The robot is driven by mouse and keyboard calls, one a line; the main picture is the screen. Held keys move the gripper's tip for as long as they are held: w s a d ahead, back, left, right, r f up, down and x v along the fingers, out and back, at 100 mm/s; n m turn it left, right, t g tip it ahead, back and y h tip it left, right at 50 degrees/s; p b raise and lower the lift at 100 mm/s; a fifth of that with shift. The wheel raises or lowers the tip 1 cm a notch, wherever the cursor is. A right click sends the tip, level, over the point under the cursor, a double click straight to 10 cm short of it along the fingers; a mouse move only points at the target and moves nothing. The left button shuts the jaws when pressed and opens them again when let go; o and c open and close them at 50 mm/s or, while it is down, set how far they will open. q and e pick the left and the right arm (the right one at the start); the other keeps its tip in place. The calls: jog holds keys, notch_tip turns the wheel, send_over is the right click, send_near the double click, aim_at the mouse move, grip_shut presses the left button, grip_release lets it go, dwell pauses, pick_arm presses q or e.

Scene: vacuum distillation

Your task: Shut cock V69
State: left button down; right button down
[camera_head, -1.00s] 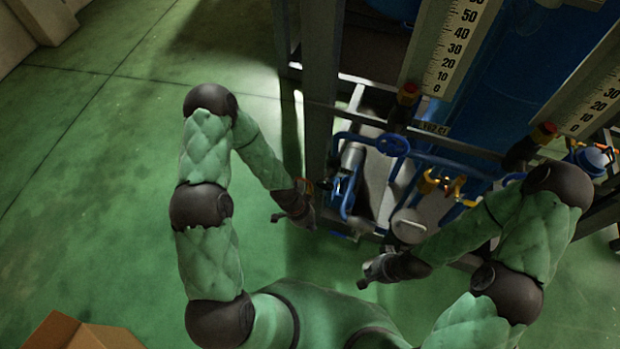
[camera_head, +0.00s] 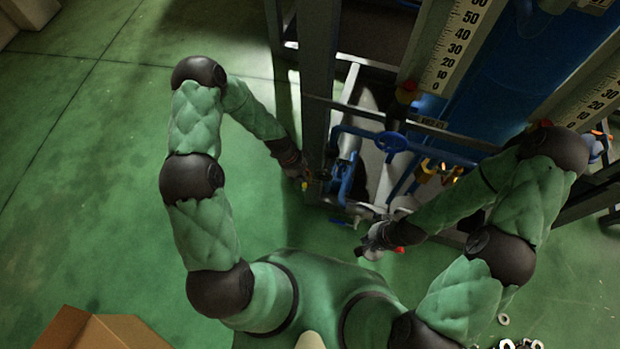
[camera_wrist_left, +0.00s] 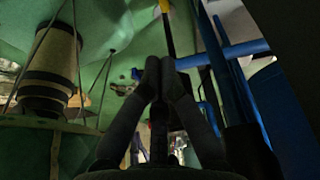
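My left gripper (camera_head: 303,180) is at the left end of the blue pipework, beside the frame post. In the left wrist view its fingertips (camera_wrist_left: 161,65) are together. A dark bar with a yellow end (camera_wrist_left: 165,10) runs up just beyond the fingertips; I cannot tell whether they touch it. A small yellow spot (camera_head: 305,186) shows at the left gripper in the head view. No label reading V69 is legible, so I cannot tell which cock it is. My right gripper (camera_head: 370,246) is in front of the rig, low and right of the left one; its finger opening is unclear.
A blue handwheel (camera_head: 390,143) and blue pipes stand right of the left gripper. Yellow fittings (camera_head: 427,172) sit further right. A grey frame post (camera_head: 317,90) rises behind the left gripper. A cardboard box (camera_head: 95,330) is at bottom left. The green floor on the left is clear.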

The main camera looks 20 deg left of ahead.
aim_at(304, 186)
pick_arm(q)
jog(key=shift+w+a+r+m+p, duration=0.2)
jog(key=shift+w+a+r+m, duration=0.15)
jog(key=shift+w+m, duration=0.2)
jog(key=shift+w+a+r+m+p, duration=0.15)
jog(key=shift+w+a+r+m, duration=0.2)
jog(key=shift+w+m, duration=0.15)
jog(key=shift+f, duration=0.1)
jog(key=b+x, duration=0.3)
jog(key=x, duration=0.7)
